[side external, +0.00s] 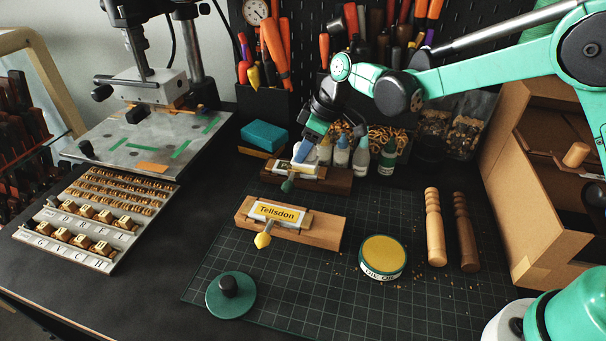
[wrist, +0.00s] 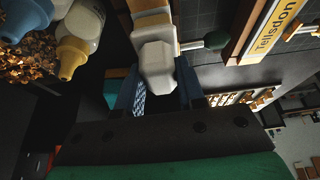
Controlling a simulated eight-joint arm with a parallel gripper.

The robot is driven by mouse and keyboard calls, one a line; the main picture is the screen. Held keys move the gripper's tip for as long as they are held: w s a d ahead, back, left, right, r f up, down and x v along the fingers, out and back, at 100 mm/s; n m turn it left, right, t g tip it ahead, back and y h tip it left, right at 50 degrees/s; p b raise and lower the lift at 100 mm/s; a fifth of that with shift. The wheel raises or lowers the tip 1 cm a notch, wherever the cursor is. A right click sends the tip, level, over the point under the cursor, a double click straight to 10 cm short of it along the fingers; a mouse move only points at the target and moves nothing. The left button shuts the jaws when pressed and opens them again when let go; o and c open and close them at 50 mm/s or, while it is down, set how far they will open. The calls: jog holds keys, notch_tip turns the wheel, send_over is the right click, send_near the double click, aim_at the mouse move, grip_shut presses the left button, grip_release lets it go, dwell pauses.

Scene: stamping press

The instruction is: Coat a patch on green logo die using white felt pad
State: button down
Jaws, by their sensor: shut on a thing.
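The green logo die (side external: 278,170) sits in a wooden holder with a green screw knob (side external: 287,186), behind the "Tellsdon" die in the side view. The green knob also shows in the wrist view (wrist: 216,40). My gripper (side external: 300,155) is directly above this holder, pointing down. In the wrist view its blue fingers (wrist: 155,85) are shut on the white felt pad (wrist: 155,60), a pale block with a faceted near end. The pad's far end points toward the holder. The fingers hide most of the die face, so I cannot tell whether the pad touches it.
The "Tellsdon" die (side external: 277,213) with its yellow knob lies just in front. An open tin (side external: 383,255) with yellow contents stands to the right, and its green lid (side external: 230,295) lies front left. Several bottles (side external: 361,155) stand close behind my gripper.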

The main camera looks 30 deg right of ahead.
jog(key=shift+s+d, duration=0.9)
jog(key=shift+s+d+r, duration=0.1)
jog(key=shift+d+r, duration=0.05)
notch_tip(320, 180, up, 8)
dwell(0.3)
